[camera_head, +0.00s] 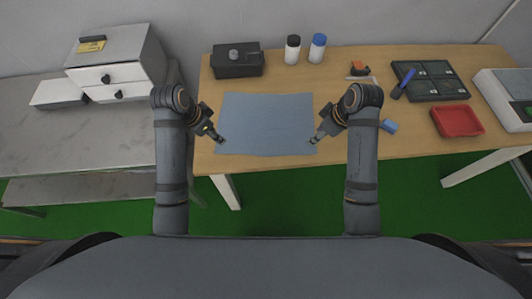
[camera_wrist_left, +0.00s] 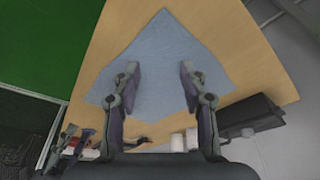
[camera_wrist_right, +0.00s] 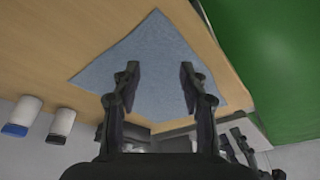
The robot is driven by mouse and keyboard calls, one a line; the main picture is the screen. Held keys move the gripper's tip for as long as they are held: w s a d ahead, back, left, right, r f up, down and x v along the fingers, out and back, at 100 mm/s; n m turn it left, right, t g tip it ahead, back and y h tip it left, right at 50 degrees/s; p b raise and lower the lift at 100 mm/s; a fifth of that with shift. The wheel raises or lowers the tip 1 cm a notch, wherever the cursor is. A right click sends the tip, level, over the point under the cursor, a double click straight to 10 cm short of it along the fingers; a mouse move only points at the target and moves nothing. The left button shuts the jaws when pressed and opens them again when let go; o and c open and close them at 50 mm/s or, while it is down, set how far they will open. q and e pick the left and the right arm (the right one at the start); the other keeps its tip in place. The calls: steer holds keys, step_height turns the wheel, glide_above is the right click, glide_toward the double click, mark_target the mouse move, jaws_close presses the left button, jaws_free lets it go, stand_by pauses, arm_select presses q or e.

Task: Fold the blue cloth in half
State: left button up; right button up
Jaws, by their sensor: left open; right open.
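The blue cloth (camera_head: 266,120) lies flat and unfolded on the wooden table, close to its front edge. It also shows in the left wrist view (camera_wrist_left: 160,60) and in the right wrist view (camera_wrist_right: 155,55). My left gripper (camera_head: 221,141) is open over the cloth's front left corner. My right gripper (camera_head: 314,140) is open over its front right corner. Both wrist views show the fingers of the left gripper (camera_wrist_left: 160,82) and the right gripper (camera_wrist_right: 160,82) apart with only cloth visible between them. Whether the fingertips touch the cloth cannot be told.
A black box (camera_head: 237,67) and two bottles, black-capped (camera_head: 292,50) and blue-capped (camera_head: 317,49), stand behind the cloth. To the right are a blue block (camera_head: 389,126), a dark compartment tray (camera_head: 440,88) and a red tray (camera_head: 457,121). A grey drawer unit (camera_head: 117,65) stands left on another table.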

mark_target(223, 150)
arm_select(q)
step_height(223, 150, down, 8)
steer(key=shift+s, duration=0.1)
arm_select(e)
step_height(223, 150, down, 8)
arm_select(q)
steer(key=shift+f, duration=0.1)
arm_select(e)
steer(key=shift+f, duration=0.1)
arm_select(q)
steer(key=shift+f+b, duration=0.25)
steer(key=shift+b, duration=0.1)
arm_select(e)
steer(key=shift+f, duration=0.25)
arm_select(q)
steer(key=shift+r, duration=0.15)
steer(key=shift+c, duration=0.4)
arm_select(e)
steer(key=shift+s+r, duration=0.1)
steer(key=shift+c, duration=0.4)
arm_select(q)
jaws_close()
arm_select(e)
jaws_close()
arm_select(q)
steer(key=shift+s, duration=0.1)
arm_select(e)
steer(key=shift+s, duration=0.1)
